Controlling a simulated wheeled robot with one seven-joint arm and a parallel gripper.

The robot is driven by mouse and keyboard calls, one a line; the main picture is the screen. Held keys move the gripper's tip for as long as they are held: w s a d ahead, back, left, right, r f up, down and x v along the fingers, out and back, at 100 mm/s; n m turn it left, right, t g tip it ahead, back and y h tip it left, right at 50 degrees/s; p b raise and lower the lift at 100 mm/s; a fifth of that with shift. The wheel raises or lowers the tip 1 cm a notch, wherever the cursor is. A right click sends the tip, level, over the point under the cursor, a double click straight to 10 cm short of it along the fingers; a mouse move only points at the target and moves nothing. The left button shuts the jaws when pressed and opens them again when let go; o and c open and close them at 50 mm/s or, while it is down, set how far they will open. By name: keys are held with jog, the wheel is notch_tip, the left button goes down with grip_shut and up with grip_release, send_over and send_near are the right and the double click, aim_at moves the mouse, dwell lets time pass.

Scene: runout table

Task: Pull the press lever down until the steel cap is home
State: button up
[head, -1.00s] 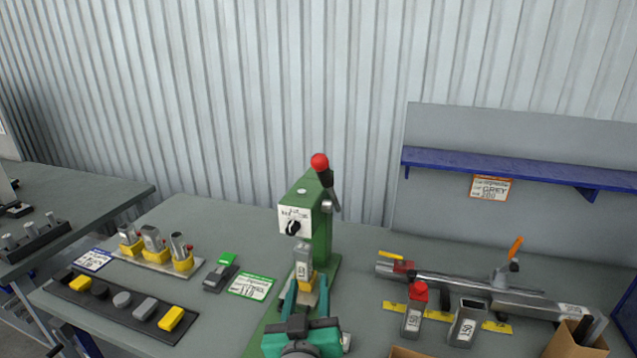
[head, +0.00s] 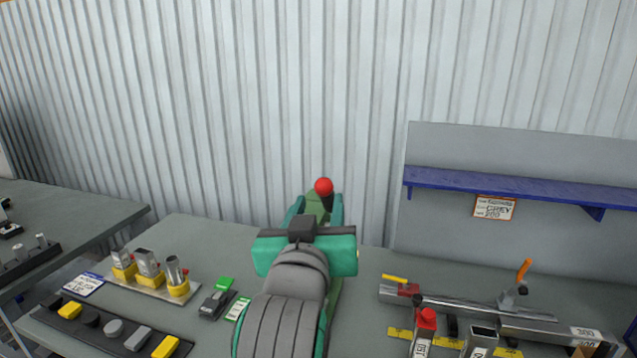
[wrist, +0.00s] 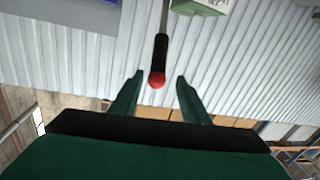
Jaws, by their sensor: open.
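The press lever shows its red ball knob (head: 323,186) just above my gripper in the head view. In the wrist view the knob (wrist: 157,80) and its black grip (wrist: 161,52) lie between my two fingertips, with a gap on each side. My gripper (head: 317,200) is open and empty, raised in front of the green press (head: 318,207). The fingers also show in the wrist view (wrist: 159,78), one on each side of the knob. The press's white and green head (wrist: 203,5) is at the top edge there. The steel cap and the press base are hidden behind my arm.
Left of the press are a rack of metal tubes in yellow holders (head: 150,283), a strip of end caps (head: 110,332) and a grey-green block (head: 217,300). Right are a clamp rail (head: 450,300), upright tubes and a blue shelf (head: 520,187).

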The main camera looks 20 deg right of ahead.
jog(key=x, duration=1)
jog(key=shift+w+d, duration=0.15)
jog(key=shift+d, duration=0.2)
